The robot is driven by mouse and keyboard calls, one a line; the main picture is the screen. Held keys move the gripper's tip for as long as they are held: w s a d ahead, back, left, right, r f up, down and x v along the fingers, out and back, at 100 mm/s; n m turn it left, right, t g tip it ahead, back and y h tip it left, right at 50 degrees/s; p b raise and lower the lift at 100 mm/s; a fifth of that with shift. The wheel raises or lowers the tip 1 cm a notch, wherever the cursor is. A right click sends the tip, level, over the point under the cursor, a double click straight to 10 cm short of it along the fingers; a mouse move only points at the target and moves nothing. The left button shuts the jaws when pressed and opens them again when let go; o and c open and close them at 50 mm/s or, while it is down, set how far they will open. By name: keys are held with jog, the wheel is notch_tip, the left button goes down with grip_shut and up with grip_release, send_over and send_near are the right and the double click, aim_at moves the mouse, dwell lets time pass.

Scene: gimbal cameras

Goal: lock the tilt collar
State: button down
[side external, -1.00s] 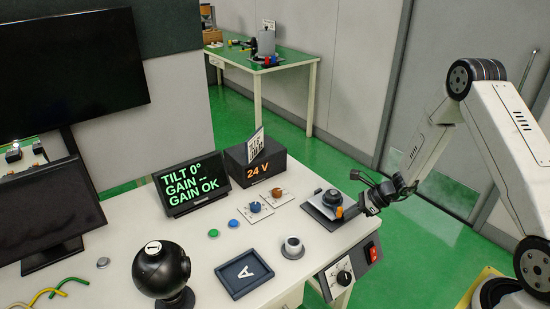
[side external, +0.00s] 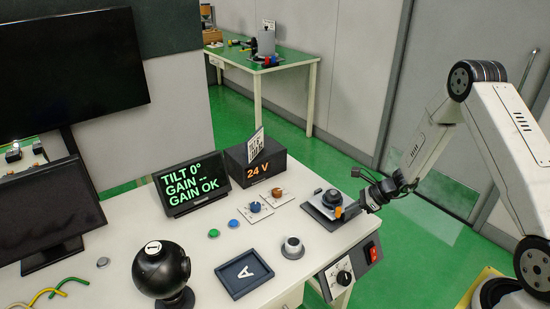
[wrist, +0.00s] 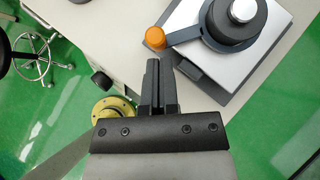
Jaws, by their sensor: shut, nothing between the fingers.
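The tilt unit sits on a silver plate (wrist: 205,57) near the right edge of the white bench. Its dark round collar (side external: 332,198) has a lever with an orange tip (side external: 339,212). In the wrist view the collar (wrist: 232,25) is at the upper right, and the orange tip (wrist: 155,38) points left. My gripper (wrist: 153,63) is shut and empty, its fingertips just below the orange tip in the picture. I cannot tell whether they touch it. In the side view my gripper (side external: 362,200) is right beside the plate. The display (side external: 190,184) reads TILT 0°, GAIN --, GAIN OK.
A 24 V box (side external: 255,168), two knobs on small plates and blue and green buttons stand left of the unit. A control box with a red switch (side external: 373,252) hangs at the bench front. A black ball (side external: 160,268) and tray A (side external: 246,274) are nearer left.

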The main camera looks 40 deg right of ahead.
dwell(0.3)
jog(key=shift+s+d, duration=0.3)
jog(key=shift+s, duration=0.4)
jog(key=shift+s+d, duration=0.25)
jog(key=shift+s, duration=0.3)
jog(key=shift+s+d, duration=0.2)
jog(key=shift+s, duration=0.3)
jog(key=s+d+r, duration=0.2)
jog(key=s+r, duration=0.4)
jog(key=r, duration=0.1)
jog(key=shift+s+d, duration=0.25)
jog(key=shift+s, duration=0.15)
